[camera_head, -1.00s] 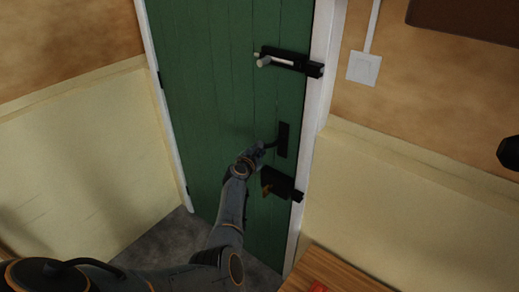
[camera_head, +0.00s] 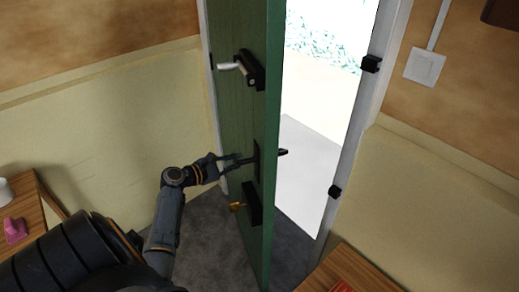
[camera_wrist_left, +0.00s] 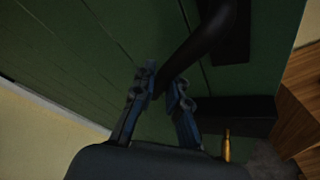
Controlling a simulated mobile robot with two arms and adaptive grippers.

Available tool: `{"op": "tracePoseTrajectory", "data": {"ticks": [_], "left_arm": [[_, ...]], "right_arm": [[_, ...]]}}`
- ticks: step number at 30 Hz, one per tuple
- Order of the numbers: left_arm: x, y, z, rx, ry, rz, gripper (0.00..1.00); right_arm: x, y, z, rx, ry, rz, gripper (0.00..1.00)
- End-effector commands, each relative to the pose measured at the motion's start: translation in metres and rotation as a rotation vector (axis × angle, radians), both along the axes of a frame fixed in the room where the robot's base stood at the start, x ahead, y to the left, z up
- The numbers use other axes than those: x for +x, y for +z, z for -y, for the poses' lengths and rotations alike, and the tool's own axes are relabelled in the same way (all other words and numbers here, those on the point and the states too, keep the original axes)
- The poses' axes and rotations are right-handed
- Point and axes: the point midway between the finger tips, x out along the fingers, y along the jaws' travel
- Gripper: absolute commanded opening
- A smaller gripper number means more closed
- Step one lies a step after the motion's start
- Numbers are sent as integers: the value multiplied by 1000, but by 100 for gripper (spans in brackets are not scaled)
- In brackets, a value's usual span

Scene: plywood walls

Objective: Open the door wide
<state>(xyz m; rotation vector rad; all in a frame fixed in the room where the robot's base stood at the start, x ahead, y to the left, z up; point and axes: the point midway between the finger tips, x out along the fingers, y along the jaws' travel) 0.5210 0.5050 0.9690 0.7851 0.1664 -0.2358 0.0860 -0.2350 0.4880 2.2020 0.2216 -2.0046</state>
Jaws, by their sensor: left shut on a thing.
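The green door (camera_head: 240,110) stands partly open, swung inward, with a bright gap to its right. My left gripper (camera_head: 232,162) is shut on the black lever handle (camera_head: 248,159) on the door's inner face. In the left wrist view the gripper's fingers (camera_wrist_left: 163,92) sit around the dark handle bar (camera_wrist_left: 195,42). A black bolt with a pale knob (camera_head: 240,68) is above the handle. A black lock box with a brass knob (camera_head: 248,205) is below it. My right gripper is not in view.
The white door frame (camera_head: 365,110) carries two black catches. Wooden furniture (camera_head: 345,270) stands at the lower right, and a table (camera_head: 28,212) with a pink object is at the left. Grey floor (camera_head: 205,245) is clear beside the door. Bright ground shows outside.

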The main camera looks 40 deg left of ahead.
Motion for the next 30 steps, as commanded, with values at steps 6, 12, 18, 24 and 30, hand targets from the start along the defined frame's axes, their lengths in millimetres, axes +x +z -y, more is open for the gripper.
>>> {"op": "tracePoseTrajectory", "data": {"ticks": [6, 12, 18, 24, 30], "left_arm": [[-27, 0, -19, 6, 2, -2, 0], [-29, 1, -19, 4, -1, 1, 0], [-28, 1, -19, 2, -2, 0, 28], [-28, 1, -19, 2, -1, 1, 37], [-31, 2, -20, 2, 0, 0, 37]], "right_arm": [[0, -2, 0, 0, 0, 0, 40], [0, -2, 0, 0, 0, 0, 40], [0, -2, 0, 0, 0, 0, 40], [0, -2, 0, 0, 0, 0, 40], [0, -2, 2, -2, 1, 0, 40]]}}
